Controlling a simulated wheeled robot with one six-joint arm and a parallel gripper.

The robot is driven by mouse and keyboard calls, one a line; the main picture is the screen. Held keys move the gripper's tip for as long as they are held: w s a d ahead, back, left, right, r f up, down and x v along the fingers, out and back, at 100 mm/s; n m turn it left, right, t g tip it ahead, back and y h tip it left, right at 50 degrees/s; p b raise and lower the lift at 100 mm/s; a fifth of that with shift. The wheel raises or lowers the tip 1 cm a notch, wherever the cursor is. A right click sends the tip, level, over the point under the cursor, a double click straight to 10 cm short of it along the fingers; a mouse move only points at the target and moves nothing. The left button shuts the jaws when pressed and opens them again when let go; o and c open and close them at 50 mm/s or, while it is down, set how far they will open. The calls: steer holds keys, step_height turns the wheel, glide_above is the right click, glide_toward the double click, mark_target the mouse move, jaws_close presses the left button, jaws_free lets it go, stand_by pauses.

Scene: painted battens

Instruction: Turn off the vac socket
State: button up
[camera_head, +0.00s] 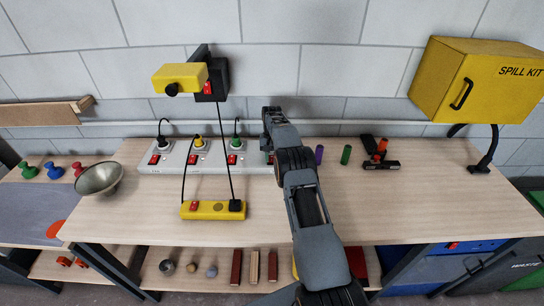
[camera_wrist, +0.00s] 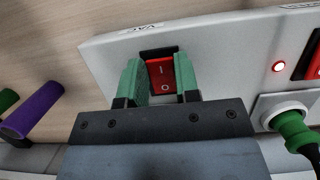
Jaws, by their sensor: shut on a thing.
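The grey socket strip (camera_head: 208,166) lies along the back of the bench, and its end is close below me in the wrist view (camera_wrist: 235,45). A partly cut-off label reading VAC (camera_wrist: 140,28) is beside a red rocker switch (camera_wrist: 172,72) marked I and O. My gripper (camera_wrist: 160,80) has its green fingers on either side of this switch, shut on it. Which way the rocker is tilted I cannot tell. In the head view my gripper (camera_head: 269,150) is at the strip's right end and hides the vac switch and socket.
Purple (camera_head: 319,154) and green (camera_head: 346,154) cylinders stand just right of my gripper. A yellow power strip (camera_head: 218,210) lies in front. The right front of the bench is clear.

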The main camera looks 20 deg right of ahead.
mark_target(272, 158)
steer(key=o, duration=0.9)
steer(key=p+v, duration=0.3)
steer(key=v, duration=0.2)
steer(key=shift+r+p, duration=0.2)
steer(key=shift+p, duration=0.15)
steer(key=shift+v, duration=1.1)
